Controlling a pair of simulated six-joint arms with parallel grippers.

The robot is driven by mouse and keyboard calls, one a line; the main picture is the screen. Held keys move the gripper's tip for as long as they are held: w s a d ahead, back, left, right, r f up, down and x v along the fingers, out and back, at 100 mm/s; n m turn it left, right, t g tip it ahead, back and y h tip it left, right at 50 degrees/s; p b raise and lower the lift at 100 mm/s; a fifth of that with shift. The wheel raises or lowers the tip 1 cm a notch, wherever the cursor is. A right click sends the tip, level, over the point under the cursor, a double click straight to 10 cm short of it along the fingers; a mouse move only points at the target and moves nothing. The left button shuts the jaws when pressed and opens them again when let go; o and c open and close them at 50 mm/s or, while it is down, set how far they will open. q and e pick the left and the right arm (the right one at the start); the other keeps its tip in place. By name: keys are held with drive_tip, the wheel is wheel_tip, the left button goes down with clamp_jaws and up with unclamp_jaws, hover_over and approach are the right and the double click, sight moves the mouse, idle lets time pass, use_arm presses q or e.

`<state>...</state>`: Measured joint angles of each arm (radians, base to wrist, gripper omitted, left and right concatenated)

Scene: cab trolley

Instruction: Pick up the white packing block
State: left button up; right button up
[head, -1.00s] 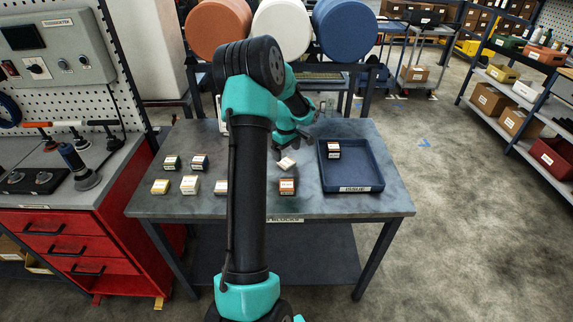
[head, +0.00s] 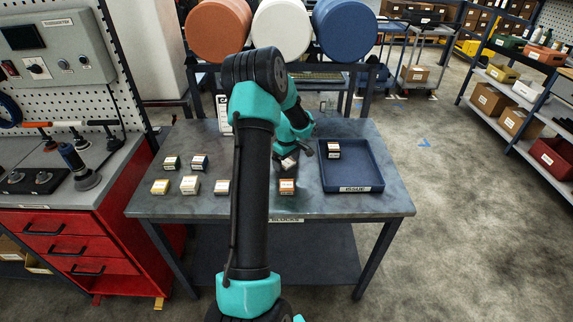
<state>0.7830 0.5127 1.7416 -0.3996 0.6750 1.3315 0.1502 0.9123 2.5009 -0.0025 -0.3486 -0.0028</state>
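The white packing block (head: 288,163) sits on the grey table, turned at an angle, left of the blue tray. My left gripper (head: 290,154) is right above it, seen from behind, with its dark end close over the block's far side. The arm and the small size hide whether the fingers are parted or touch the block. My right gripper is not in view.
A blue tray (head: 366,177) labelled "ISSUE" stands at the table's right, with one block (head: 333,149) in it. An orange-topped block (head: 287,187) lies just nearer. Several more blocks (head: 190,185) stand at left. A white sign (head: 224,112) stands behind.

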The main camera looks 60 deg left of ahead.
sight(287, 163)
use_arm(q)
drive_tip(key=c, duration=0.9)
drive_tip(key=shift+r, duration=0.1)
drive_tip(key=shift+c, duration=0.2)
drive_tip(key=shift+r, duration=0.55)
drive_tip(key=shift+s+d+r, duration=0.1)
drive_tip(key=shift+d+r, duration=0.1)
drive_tip(key=shift+r, duration=1)
drive_tip(key=s+d, duration=0.2)
drive_tip(key=d, duration=0.2)
drive_tip(key=s+d+r, duration=0.1)
drive_tip(key=s+d, duration=0.2)
drive_tip(key=d, duration=0.2)
drive_tip(key=s+d, duration=0.2)
drive_tip(key=d, duration=0.2)
drive_tip(key=shift+s+d+r, duration=0.15)
drive_tip(key=shift+s+d, duration=0.1)
drive_tip(key=shift+d, duration=0.05)
